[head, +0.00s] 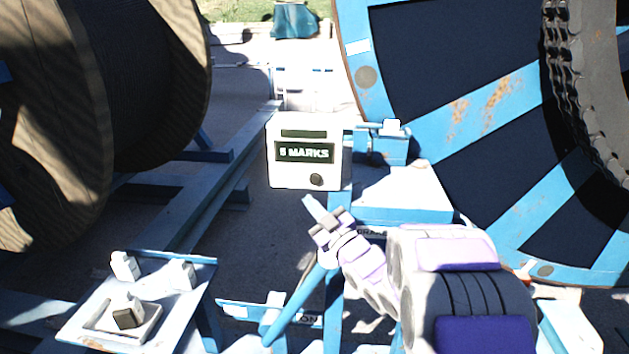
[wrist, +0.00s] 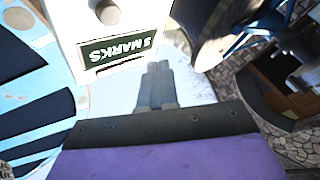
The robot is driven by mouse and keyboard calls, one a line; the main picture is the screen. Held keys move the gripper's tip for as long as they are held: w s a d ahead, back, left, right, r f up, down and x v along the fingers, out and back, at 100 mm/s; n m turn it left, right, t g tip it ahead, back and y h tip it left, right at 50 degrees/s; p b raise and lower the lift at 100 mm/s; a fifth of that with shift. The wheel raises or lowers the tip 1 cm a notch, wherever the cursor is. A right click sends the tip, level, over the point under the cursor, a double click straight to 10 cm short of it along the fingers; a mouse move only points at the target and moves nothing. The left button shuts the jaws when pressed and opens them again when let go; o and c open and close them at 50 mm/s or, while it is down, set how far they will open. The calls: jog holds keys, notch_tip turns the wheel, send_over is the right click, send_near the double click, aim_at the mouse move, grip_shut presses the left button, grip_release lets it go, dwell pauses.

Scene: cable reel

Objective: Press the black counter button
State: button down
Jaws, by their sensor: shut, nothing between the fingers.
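The black counter button (head: 316,180) is a small round knob at the lower right of a white counter box (head: 279,152). The box has a dark display reading "5 MARKS" and faces me. In the wrist view the box is upside down at the top, with the button (wrist: 108,12) near the top edge. My gripper (head: 318,212) is just below the box in the head view, apart from the button. Its fingers (wrist: 157,72) are together and empty, pointing toward the box's side of the wrist view.
A wooden cable reel (head: 100,100) stands at left and a large blue wheel with a chain (head: 500,110) at right. A blue lever (head: 295,300) stands below my gripper. A white panel with switches (head: 90,325) is at lower left.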

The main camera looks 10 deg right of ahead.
aim_at(315, 179)
jog(key=w+d+p, duration=0.2)
jog(key=w, duration=0.5)
jog(key=shift+w+d, duration=0.2)
jog(key=shift+d, duration=0.05)
dwell(1.8)
jog(key=shift+w+d+r, duration=0.1)
jog(key=shift+w, duration=0.2)
